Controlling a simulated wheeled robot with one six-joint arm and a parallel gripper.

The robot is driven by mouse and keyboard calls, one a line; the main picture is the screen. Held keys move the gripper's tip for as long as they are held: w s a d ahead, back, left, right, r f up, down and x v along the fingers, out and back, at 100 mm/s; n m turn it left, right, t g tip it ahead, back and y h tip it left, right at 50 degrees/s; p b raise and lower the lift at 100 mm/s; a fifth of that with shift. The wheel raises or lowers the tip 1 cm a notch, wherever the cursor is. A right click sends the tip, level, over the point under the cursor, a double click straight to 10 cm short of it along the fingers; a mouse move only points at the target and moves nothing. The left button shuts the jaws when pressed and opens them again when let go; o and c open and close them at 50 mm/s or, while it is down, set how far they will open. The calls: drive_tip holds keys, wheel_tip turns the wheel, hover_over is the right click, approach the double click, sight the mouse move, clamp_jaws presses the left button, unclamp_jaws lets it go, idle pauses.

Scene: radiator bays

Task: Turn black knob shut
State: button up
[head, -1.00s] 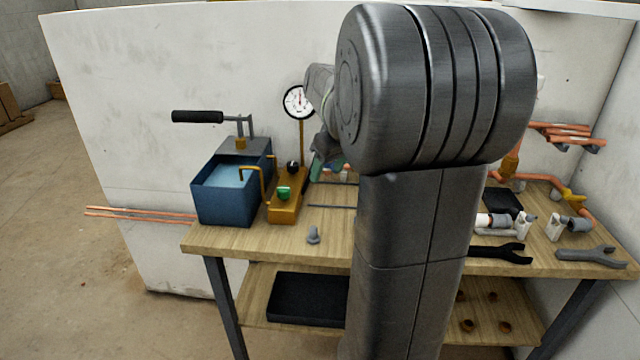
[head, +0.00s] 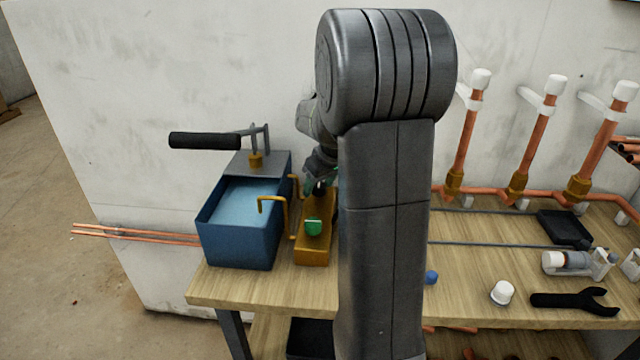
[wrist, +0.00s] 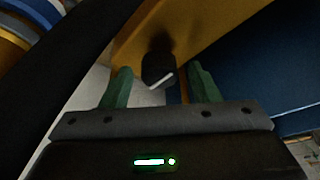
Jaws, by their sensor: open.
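The black knob (wrist: 157,70) shows in the wrist view on the brass block (wrist: 190,30), with a pale line across its face. My gripper (wrist: 160,78) is open, with one green finger on each side of the knob; I cannot tell whether either finger touches it. In the head view my gripper (head: 320,178) is at the far end of the brass block (head: 312,253), where it hides most or all of the black knob. A green knob (head: 313,227) sits on the nearer part of the block.
A blue water tank (head: 235,240) with a black-handled lever (head: 205,141) stands just left of the block. A bent brass pipe (head: 272,198) rises between them. My arm blocks the middle of the bench (head: 460,285). Capped copper pipes (head: 464,140) stand at the right.

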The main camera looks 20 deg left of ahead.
drive_tip(key=c, duration=1)
drive_tip(key=shift+m, duration=0.4)
drive_tip(key=m+h, duration=0.1)
drive_tip(key=m, duration=0.1)
drive_tip(key=shift+s+m+t+p, duration=0.1)
drive_tip(key=shift+m+t+p, duration=0.2)
drive_tip(key=shift+m+t, duration=0.1)
drive_tip(key=m+t+h+b, duration=0.1)
drive_tip(key=m, duration=0.3)
drive_tip(key=shift+a+f, duration=0.1)
drive_tip(key=shift+a, duration=0.05)
drive_tip(key=m+h+b, duration=0.1)
drive_tip(key=m, duration=0.2)
drive_tip(key=m+h+b, duration=0.1)
drive_tip(key=m, duration=0.1)
drive_tip(key=shift+m+h, duration=0.3)
drive_tip(key=shift+m, duration=0.1)
drive_tip(key=shift+a+m+h+b, duration=0.1)
drive_tip(key=shift+m+h+b, duration=0.6)
drive_tip(key=shift+m, duration=1.6)
